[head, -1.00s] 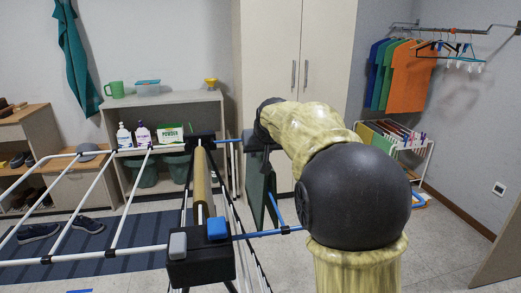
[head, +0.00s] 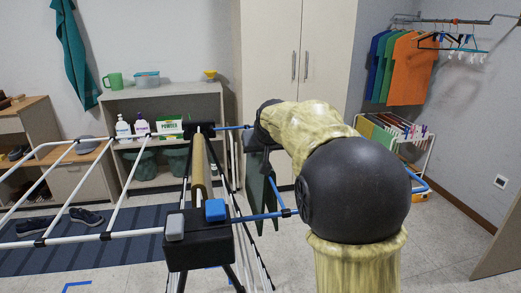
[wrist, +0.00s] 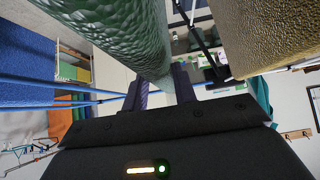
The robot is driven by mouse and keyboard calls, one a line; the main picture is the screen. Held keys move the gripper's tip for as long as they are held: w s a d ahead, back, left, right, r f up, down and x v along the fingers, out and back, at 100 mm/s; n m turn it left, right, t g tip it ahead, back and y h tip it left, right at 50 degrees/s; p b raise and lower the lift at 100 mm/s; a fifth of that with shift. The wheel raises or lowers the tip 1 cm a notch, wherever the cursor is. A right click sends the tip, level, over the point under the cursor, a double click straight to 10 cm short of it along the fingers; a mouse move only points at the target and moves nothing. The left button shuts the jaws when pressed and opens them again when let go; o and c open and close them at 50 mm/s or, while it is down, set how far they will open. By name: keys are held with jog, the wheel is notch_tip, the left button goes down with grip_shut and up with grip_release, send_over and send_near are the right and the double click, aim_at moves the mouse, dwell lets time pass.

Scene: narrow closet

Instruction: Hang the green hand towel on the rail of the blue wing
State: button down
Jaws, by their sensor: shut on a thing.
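The green hand towel (head: 262,198) hangs in folds below my gripper (wrist: 160,88), beside the drying rack. My gripper is shut on it; in the wrist view the towel (wrist: 115,35) fills the upper middle, above the fingers. In the head view my arm hides most of the gripper and part of the towel. The blue wing (head: 262,216) is on the rack's right side, and my arm covers much of it. Its blue rails show left of the towel in the wrist view (wrist: 60,87). I cannot tell whether the towel touches a rail.
The white wing (head: 85,238) extends left. A cabinet (head: 295,75) stands behind. A smaller rack (head: 398,140) and hanging shirts (head: 408,75) are at right. A teal towel (head: 75,60) hangs on the wall.

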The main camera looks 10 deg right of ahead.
dwell(0.3)
jog(key=c, duration=1.1)
grip_release()
jog(key=shift+o, duration=0.3)
jog(key=shift+f, duration=0.15)
jog(key=p+v, duration=0.2)
jog(key=v, duration=1.5)
jog(key=shift+s+r, duration=0.2)
jog(key=shift+r, duration=0.05)
jog(key=shift+p, duration=0.9)
